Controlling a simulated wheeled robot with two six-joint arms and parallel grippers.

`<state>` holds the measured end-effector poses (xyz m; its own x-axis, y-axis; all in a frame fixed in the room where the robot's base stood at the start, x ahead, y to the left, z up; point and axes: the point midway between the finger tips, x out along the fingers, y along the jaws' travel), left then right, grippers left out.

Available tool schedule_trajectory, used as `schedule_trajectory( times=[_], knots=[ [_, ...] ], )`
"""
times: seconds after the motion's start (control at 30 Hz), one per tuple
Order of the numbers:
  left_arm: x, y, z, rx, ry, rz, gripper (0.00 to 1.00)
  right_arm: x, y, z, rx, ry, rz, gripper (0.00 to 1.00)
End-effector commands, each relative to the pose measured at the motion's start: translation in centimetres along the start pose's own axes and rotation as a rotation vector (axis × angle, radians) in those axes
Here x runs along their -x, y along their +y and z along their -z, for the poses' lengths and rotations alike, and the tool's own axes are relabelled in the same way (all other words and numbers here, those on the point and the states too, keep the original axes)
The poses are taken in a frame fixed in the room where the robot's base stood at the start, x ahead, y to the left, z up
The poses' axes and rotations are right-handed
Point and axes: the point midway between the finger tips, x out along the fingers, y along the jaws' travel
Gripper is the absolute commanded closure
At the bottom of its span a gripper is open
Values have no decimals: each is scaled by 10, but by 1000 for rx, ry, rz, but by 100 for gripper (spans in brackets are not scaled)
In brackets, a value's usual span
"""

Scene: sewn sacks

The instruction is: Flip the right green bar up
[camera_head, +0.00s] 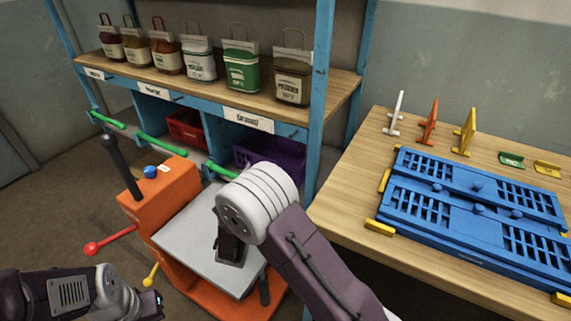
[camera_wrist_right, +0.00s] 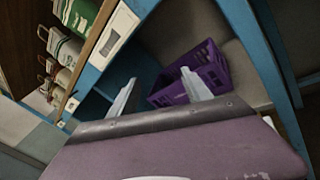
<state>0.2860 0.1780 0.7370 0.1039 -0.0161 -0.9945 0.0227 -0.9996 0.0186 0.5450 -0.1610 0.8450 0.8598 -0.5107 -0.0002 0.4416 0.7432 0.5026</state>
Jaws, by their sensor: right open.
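The right green bar (camera_head: 222,172) shows in the head view, low along the front of the blue shelf, partly hidden by my right arm. Two more green bars, the middle one (camera_head: 160,145) and the left one (camera_head: 105,120), lie in line to its left. My right gripper (camera_wrist_right: 158,92) is open in the right wrist view, its two pale fingers apart with nothing held between them. No green bar can be made out in that view. My left gripper (camera_head: 152,304) is at the lower left of the head view; its jaws are unclear.
A purple crate (camera_head: 268,158) sits in the shelf's lower bay and shows beyond the right fingers (camera_wrist_right: 208,72). A red crate (camera_head: 186,129) is left of it. An orange cart (camera_head: 163,196) with levers stands in front. A wooden table (camera_head: 340,213) with blue panels is right.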

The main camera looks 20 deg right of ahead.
Motion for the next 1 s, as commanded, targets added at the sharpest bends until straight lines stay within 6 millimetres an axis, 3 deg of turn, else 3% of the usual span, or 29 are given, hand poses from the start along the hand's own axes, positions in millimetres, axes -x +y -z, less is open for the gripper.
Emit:
schedule_trajectory(
  times=[0.13, 0.5, 0.83, 0.87, 1.0],
  knots=[
    [0, 0, 0, 0, 0, 0, 100, -15, -1, -1, 1, -3, 4, 43],
    [-5, 0, 0, 0, 0, 0, 100, -84, -2, -1, 2, -4, 5, 43],
    [-5, 0, 0, 0, 0, 0, 100, -92, -1, -1, 5, -2, 3, 43],
    [-5, 0, 0, 0, 0, 0, 100, -92, -1, -1, 5, -2, 3, 45],
    [-5, 0, 0, 0, 0, 0, 100, -91, -1, -1, 4, -2, 3, 84]
  ],
)
